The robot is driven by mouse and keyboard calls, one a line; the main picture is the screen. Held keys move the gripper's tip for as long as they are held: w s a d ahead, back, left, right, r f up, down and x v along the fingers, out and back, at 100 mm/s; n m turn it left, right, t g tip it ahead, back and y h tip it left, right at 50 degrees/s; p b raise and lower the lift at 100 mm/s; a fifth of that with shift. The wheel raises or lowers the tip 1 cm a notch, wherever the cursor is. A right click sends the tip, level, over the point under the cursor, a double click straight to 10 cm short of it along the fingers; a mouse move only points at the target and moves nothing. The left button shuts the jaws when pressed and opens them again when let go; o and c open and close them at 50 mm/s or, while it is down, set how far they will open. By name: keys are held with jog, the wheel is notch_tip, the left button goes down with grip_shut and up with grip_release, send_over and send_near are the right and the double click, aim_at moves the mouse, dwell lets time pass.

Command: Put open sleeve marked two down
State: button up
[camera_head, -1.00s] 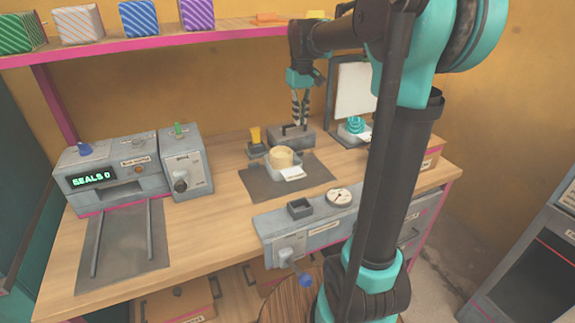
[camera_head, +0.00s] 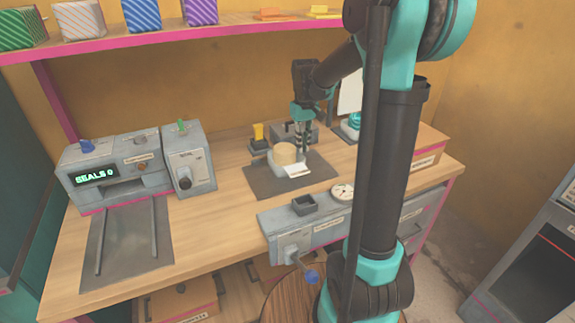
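My gripper (camera_head: 303,151) points down over the right side of a small grey tray on the dark mat (camera_head: 262,186). Its fingertips are close to a round cream thing (camera_head: 284,153) in that tray; I cannot tell whether they touch it. The fingers are too small to show whether they are open or holding anything. A white label or flap (camera_head: 297,170) hangs at the front of the tray. No sleeve marked two can be read.
A sealing machine (camera_head: 118,172) reading "SEALS 0" stands at the left, with a railed plate (camera_head: 128,243) before it. A grey handled block (camera_head: 294,133) is behind the tray. A grey press unit with a dial (camera_head: 342,192) is in front. Bare wood (camera_head: 215,225) lies between.

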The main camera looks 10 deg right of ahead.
aim_at(302, 156)
jog(key=shift+f, duration=2.65)
jog(key=shift+r, duration=0.1)
grip_shut()
